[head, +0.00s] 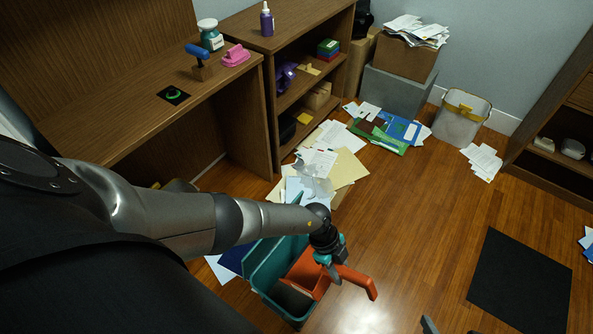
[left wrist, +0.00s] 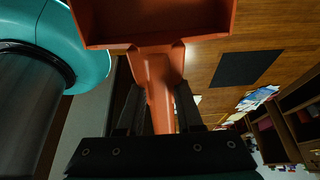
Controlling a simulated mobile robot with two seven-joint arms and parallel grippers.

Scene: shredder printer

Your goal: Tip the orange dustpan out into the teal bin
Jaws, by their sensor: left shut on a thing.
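The teal bin (head: 262,266) stands on the floor at the bottom centre of the head view, partly behind my left arm. The orange dustpan (head: 308,272) is at the bin's right side, its pan over or within the opening and its handle pointing right. My left gripper (head: 335,270) is shut on the dustpan's handle. In the left wrist view the handle (left wrist: 156,85) runs between the fingers, with the pan at the top. I cannot tell what the pan holds. A dark tip at the bottom edge of the head view may be my right gripper (head: 429,325).
Papers and folders (head: 325,165) lie on the floor beyond the bin. A desk (head: 150,110) and a shelf (head: 290,35) stand at left and back. A white bin (head: 460,118) stands at the back. A black mat (head: 520,282) lies at right; the floor between is clear.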

